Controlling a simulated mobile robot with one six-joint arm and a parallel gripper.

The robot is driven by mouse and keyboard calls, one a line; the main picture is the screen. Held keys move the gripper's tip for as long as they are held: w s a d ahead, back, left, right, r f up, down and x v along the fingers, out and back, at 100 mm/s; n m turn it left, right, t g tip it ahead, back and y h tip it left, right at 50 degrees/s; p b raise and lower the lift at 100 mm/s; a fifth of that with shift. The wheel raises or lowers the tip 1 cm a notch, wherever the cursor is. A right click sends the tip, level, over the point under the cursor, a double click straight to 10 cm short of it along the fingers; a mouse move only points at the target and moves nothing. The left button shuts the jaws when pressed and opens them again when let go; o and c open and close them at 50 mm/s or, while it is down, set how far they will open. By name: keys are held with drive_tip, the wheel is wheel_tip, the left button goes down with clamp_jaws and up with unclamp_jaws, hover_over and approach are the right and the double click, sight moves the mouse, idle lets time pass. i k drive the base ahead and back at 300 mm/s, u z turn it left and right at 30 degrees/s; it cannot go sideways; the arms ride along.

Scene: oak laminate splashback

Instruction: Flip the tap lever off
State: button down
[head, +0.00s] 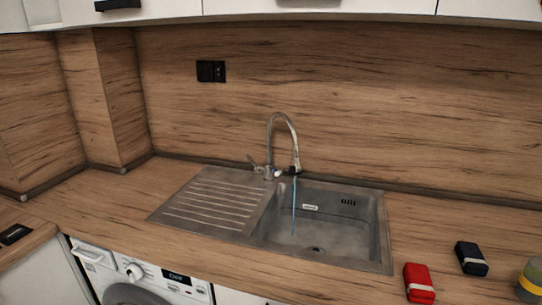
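The tap (272,145) is a chrome gooseneck standing at the back edge of the steel sink. Its spout curves to the right and ends in a dark nozzle (295,169). A thin blue stream of water (294,208) runs from the nozzle down into the basin. The tap lever (253,162) sticks out at the left of the tap's base and tilts up to the left. My gripper is not in view.
The steel sink (385,232) has a ribbed drainboard (212,203) on its left. A red box (419,282), a black box (471,258) and a yellow-banded container (530,280) stand right of it. Wall cabinets (320,6) hang above. The counter to the left is mostly clear.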

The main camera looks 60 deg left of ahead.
sight(256, 167)
drive_tip(key=u, duration=0.05)
drive_tip(key=i, duration=0.5)
drive_tip(key=u, duration=4.15)
drive_tip(key=i, duration=0.15)
drive_tip(key=z, duration=2.45)
drive_tip(key=k, duration=0.1)
drive_tip(key=u, duration=1.8)
drive_tip(key=i, duration=0.5)
